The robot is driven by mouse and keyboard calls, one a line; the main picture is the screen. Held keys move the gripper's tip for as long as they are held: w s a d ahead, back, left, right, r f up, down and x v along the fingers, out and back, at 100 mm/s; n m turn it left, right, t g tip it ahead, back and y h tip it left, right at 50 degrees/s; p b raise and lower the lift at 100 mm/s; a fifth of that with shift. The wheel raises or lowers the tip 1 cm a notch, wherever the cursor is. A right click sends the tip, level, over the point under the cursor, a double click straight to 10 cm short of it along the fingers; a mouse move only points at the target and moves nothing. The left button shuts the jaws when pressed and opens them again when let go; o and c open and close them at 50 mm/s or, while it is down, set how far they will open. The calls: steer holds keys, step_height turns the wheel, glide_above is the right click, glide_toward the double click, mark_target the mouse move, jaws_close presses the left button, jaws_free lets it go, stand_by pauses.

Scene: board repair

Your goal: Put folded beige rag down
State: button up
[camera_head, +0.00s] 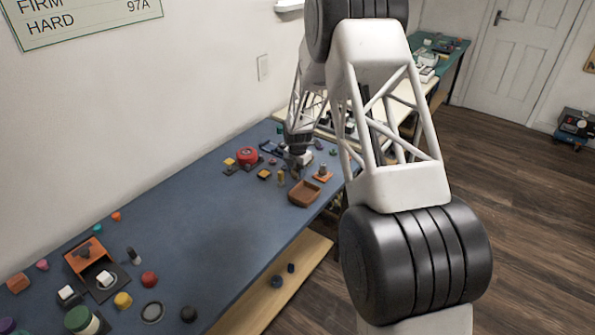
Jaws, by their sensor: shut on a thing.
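My gripper (297,173) is at the far part of the blue-grey bench top (190,235), low over it and pointing down. It is shut on the folded beige rag, which is small, dark and mostly hidden at the fingers, so its outline is not clear. I cannot tell whether the rag touches the bench.
An orange box (83,254) and several small coloured parts crowd the near end. The bench's middle is clear.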

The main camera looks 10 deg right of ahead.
mark_target(297, 169)
steer(key=shift+f, duration=0.15)
steer(key=o, duration=1)
steer(key=shift+c, duration=0.2)
step_height(297, 169, up, 12)
steer(key=shift+r, duration=0.2)
stand_by(0.5)
